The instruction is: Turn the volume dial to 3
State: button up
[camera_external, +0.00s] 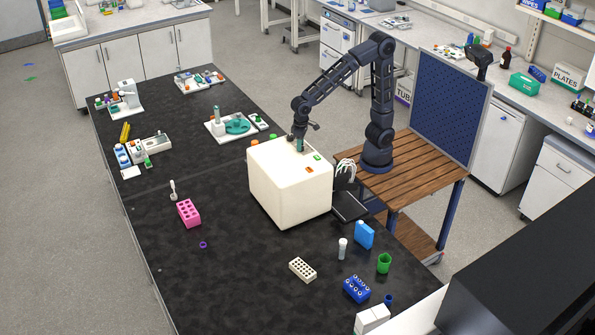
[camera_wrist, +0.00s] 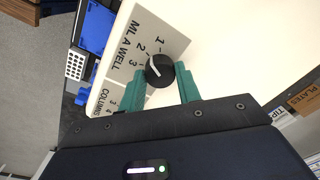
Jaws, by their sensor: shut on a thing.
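The volume dial is a round black knob (camera_wrist: 159,72) with a white pointer line, in the wrist view. In the external view my gripper (camera_external: 299,144) reaches down to the top of the cream machine (camera_external: 290,188); the dial is hidden there.
A "COLUMNS" scale (camera_wrist: 108,95) lies beside the volume scale. Green and orange parts show on the machine's top.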

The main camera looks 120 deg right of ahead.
jog(key=n, duration=0.4)
jog(key=shift+n, duration=0.3)
jog(key=n, duration=0.4)
jog(key=shift+w, duration=0.1)
jog(key=shift+n, duration=0.3)
jog(key=o, duration=1)
jog(key=shift+c, duration=0.2)
jog(key=shift+r, duration=0.1)
notch_tip(320, 180, up, 11)
jog(key=shift+d+f, duration=0.2)
jog(key=shift+d, duration=0.1)
